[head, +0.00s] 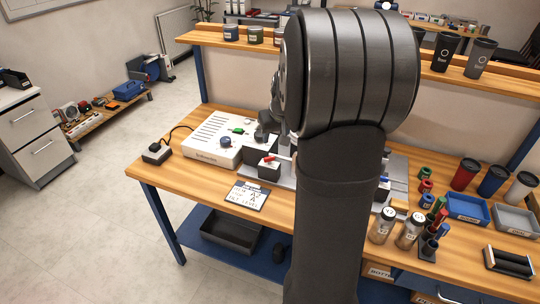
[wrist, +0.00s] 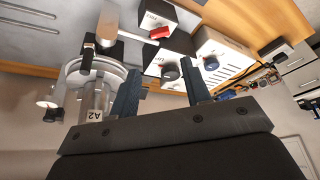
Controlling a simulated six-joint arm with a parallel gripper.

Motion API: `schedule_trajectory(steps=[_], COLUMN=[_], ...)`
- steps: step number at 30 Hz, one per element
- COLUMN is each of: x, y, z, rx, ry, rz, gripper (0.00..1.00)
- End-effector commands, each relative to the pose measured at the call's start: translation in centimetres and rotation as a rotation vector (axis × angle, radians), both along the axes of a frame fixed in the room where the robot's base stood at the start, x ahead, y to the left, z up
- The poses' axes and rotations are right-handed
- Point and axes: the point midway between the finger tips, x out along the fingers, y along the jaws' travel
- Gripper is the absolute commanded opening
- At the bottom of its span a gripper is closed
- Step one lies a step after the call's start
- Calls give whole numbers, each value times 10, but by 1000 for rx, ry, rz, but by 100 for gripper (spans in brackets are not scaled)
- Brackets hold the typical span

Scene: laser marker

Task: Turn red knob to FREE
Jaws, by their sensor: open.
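The red knob (head: 268,160) is a bar-shaped handle on a small dark block with a white face, at the front of the bench fixture in the head view. In the wrist view the red knob (wrist: 160,33) lies beyond my fingertips, on a white labelled face; its lettering is too small to read surely. My gripper (wrist: 159,68) is open, with nothing between its two dark fingers, and is apart from the red knob. In the head view my arm hides most of the gripper and part of the fixture.
A written card (head: 247,195) lies in front; cups and trays stand right.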

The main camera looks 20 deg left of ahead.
Motion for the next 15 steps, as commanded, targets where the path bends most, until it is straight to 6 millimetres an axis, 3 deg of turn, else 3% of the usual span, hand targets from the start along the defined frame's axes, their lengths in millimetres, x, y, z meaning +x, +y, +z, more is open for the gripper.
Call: schedule_trajectory(steps=[6,15], x=[13,29], y=[12,26], z=[-44,-94], rx=[-2,-1], ry=[4,3], rz=[0,0], gripper=[44,44])
